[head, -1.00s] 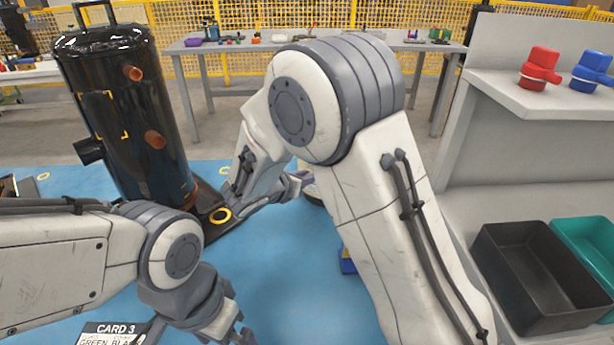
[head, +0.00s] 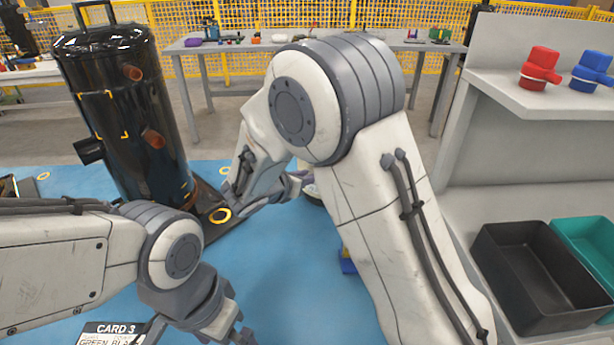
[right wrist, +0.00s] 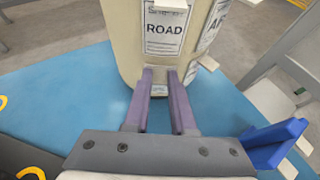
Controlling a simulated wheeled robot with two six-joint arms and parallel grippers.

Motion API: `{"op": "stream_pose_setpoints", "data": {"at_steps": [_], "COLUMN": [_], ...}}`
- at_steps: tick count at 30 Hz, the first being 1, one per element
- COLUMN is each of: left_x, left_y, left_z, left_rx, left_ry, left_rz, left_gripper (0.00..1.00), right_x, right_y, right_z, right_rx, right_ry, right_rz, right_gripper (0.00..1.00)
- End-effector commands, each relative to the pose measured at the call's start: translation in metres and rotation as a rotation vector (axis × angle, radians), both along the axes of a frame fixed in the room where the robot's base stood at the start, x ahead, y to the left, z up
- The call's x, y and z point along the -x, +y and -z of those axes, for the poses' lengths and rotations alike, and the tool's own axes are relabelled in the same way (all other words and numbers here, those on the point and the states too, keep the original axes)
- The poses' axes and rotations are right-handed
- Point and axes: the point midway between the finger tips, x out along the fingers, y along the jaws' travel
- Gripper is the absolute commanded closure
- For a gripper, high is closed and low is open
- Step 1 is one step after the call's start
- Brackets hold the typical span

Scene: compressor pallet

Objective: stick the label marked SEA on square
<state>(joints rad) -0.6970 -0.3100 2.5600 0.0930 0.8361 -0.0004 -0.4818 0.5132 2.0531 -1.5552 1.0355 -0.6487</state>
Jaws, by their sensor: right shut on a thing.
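A tall black tank (head: 122,75) stands at the left, with yellow corner marks framing a square (head: 102,115) on its side. My right gripper (head: 304,178) is partly hidden behind my arm in the head view. In the right wrist view its purple fingers (right wrist: 160,82) are closed on a small pale tab (right wrist: 158,90), low at the front of a cream drum (right wrist: 125,35). A label marked ROAD (right wrist: 165,28) is above it, and another label (right wrist: 212,22) is at the drum's right side. No SEA print is readable.
A blue-and-yellow thing (head: 348,264) stands on the blue floor mat (head: 285,265). Black (head: 535,275) and green (head: 592,245) bins are at the right, below a shelf with red (head: 540,68) and blue (head: 592,72) parts. A card marked CARD 3 (head: 112,330) is at the bottom.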

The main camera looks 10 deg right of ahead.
Motion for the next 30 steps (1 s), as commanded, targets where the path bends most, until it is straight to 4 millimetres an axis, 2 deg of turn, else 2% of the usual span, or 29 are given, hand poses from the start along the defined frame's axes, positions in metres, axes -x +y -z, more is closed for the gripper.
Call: {"op": "stream_pose_setpoints", "data": {"at_steps": [8, 30], "left_x": [0.000, 0.000], "left_y": [0.000, 0.000], "left_z": [0.000, -0.004], "left_rx": [0.000, 0.000], "left_ry": [0.000, 0.000], "left_rz": [0.000, 0.000], "left_gripper": [0.00, 0.00], "right_x": [0.001, 0.028], "right_y": [0.001, 0.027], "right_z": [0.000, 0.000], "right_rx": [0.000, 0.001], "right_ry": [0.000, 0.001], "right_rz": [-0.001, -0.002], "right_gripper": [1.00, 1.00]}}
